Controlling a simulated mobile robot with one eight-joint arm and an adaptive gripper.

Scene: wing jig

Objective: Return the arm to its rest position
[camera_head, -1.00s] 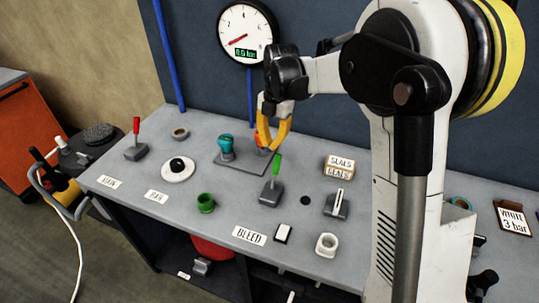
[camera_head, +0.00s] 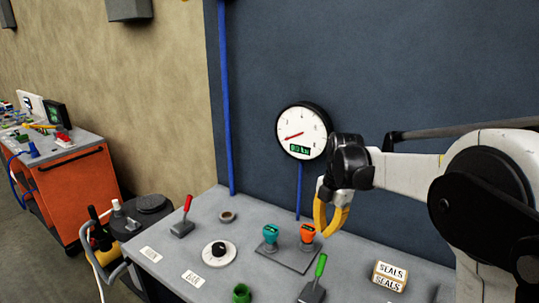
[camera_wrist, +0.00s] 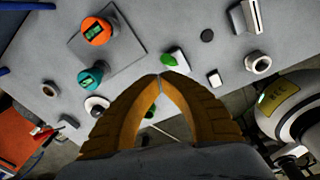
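My arm is stretched out over the grey bench (camera_head: 205,262), coming in from the right of the head view. My gripper (camera_head: 329,228) has yellow fingers and hangs in front of the blue wall, just right of the orange knob (camera_head: 307,233) in the picture. In the wrist view the two fingertips of my gripper (camera_wrist: 160,77) meet, with nothing between them. The orange knob (camera_wrist: 97,31) and the teal knob (camera_wrist: 91,77) stand on their grey plate, apart from the fingers.
A red lever (camera_head: 187,203), a white dial (camera_head: 219,252), a green lever (camera_head: 320,265) and a SEALS box (camera_head: 390,275) stand on the bench. A round gauge (camera_head: 303,131) is on the wall behind. An orange cart (camera_head: 80,190) stands at the left.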

